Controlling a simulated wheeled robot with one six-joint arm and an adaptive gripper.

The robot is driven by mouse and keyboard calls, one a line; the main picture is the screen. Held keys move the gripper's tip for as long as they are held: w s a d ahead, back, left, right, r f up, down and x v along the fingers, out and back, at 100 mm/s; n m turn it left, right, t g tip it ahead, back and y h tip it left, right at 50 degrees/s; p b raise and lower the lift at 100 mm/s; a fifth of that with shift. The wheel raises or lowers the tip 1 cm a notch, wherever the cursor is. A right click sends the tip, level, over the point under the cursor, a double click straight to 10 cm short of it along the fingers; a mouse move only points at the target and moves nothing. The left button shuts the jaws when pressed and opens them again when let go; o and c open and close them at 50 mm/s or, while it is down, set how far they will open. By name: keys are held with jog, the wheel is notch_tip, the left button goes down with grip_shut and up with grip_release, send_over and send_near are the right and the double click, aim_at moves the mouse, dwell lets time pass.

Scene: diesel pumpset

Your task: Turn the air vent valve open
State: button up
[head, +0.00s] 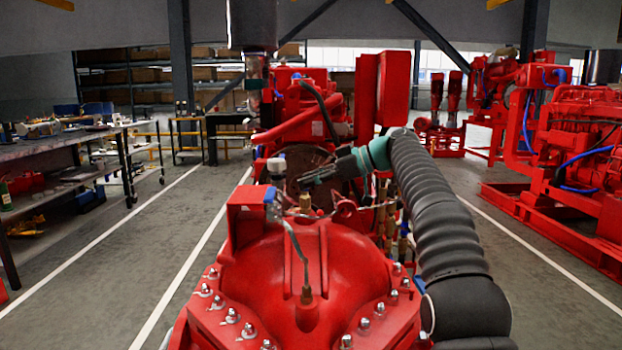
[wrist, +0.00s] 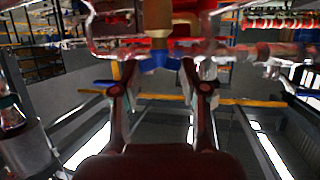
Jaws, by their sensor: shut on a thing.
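The air vent valve shows in the wrist view as a brass body (wrist: 157,28) with a small blue handle (wrist: 155,62) below it in the picture. My gripper (wrist: 157,68) has one finger on each side of the blue handle and is shut on it. In the head view my gripper (head: 303,181) reaches in from the right, above the red pump casing (head: 265,262). A brass fitting (head: 305,201) stands just below the fingertips there. The blue handle is too small or hidden to make out at the fingertips in the head view. How far the valve is turned cannot be told.
A red bracket (head: 247,215) and a thin pipe (head: 297,250) stand in front of the gripper. A white-topped part (head: 276,166) is close to its left. The red engine (head: 310,100) is behind. A workbench (head: 60,145) is at the left, with clear floor between.

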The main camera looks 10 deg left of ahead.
jog(key=shift+f, duration=0.1)
jog(key=o, duration=0.9)
jog(key=shift+c, duration=0.2)
jog(key=v, duration=0.7)
jog(key=shift+d, duration=0.25)
